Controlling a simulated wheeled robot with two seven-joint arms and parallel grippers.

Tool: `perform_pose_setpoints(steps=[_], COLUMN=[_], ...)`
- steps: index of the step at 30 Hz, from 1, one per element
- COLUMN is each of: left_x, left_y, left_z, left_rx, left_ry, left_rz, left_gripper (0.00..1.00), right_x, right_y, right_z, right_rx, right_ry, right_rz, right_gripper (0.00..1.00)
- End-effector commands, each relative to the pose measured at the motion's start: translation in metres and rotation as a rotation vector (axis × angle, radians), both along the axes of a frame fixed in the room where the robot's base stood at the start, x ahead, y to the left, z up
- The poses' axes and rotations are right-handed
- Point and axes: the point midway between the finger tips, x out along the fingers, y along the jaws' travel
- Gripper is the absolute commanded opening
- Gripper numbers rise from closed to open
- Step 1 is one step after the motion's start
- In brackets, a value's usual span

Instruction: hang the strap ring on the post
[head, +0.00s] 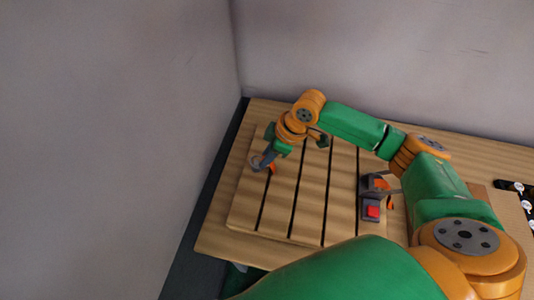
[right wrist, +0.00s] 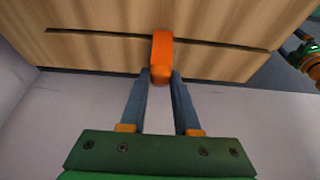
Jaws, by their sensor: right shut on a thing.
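My right gripper (head: 267,163) is low over the left part of the slatted wooden board. In the right wrist view its two grey fingers (right wrist: 161,76) are shut on an orange piece (right wrist: 161,52). A little of this orange piece shows in the head view (head: 273,168); I cannot tell whether it is the strap ring. A small grey round part (head: 256,162) is beside the fingertips, partly hidden by them. I cannot make out a post with certainty. My left gripper is not in view.
A dark grey fixture (head: 366,188) with orange parts and a red block (head: 373,211) stands on the right of the slatted board (head: 285,215). Dark items with white round faces (head: 515,186) lie at the far right. Walls stand behind and left. The board's front middle is clear.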

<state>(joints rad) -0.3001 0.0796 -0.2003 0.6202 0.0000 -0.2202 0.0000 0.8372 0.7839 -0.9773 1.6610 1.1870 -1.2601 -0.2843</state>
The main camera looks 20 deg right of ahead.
Motion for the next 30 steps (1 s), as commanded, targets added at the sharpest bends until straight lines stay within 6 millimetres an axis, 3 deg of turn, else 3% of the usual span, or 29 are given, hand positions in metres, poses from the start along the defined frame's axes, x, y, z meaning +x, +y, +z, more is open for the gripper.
perform_pose_setpoints(steps=[30], left_x=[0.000], left_y=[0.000], left_z=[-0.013], left_rx=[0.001], left_ry=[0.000], left_rz=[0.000], left_gripper=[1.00], right_x=[0.000], right_y=[0.000], right_z=[-0.026], right_rx=[0.000], right_ry=[0.000], right_rz=[0.000], right_gripper=[0.00])
